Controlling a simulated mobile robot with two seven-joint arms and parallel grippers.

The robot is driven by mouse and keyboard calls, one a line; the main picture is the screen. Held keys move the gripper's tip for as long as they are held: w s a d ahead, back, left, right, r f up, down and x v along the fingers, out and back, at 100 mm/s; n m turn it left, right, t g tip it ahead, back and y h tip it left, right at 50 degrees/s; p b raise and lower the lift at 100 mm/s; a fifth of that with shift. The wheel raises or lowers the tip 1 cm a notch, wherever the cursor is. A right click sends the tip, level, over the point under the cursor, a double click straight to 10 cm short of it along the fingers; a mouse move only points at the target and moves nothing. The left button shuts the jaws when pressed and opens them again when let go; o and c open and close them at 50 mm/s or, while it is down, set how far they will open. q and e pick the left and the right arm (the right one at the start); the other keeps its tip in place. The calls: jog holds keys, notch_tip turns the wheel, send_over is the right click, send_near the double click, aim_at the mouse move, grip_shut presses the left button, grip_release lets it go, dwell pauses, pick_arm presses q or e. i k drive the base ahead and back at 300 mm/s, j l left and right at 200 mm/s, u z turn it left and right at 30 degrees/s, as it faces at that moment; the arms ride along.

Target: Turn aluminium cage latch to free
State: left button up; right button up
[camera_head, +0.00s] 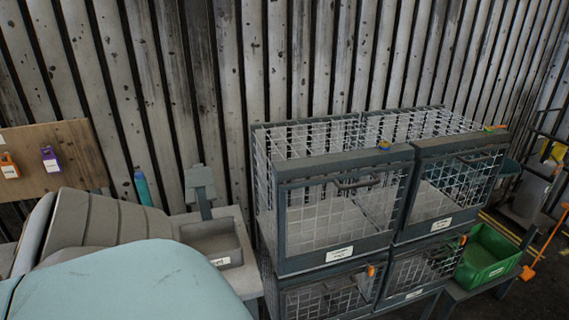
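A stack of dark-framed wire cages (343,164) stands right of centre, two above and two below. Their doors look closed, and the white labels are too small to read, so I cannot tell which cage is the aluminium one. A small yellow and blue latch (384,144) sits on the top rail of the upper left cage. An orange and green latch (489,128) is on the upper right cage. Orange latches show on the lower left cage (371,270) and lower right cage (462,240). Neither of my grippers is in view.
A grey open bin (211,243) stands on a bench left of the cages. A green bin (487,256) stands at their right. A wooden board (52,157) with orange and purple items hangs at left. Large grey and teal shapes fill the lower left. Corrugated wall is behind.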

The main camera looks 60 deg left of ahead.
aim_at(370, 269)
jog(key=u, duration=1.6)
jog(key=l+u, duration=0.55)
jog(key=u, duration=0.3)
jog(key=i+l, duration=0.05)
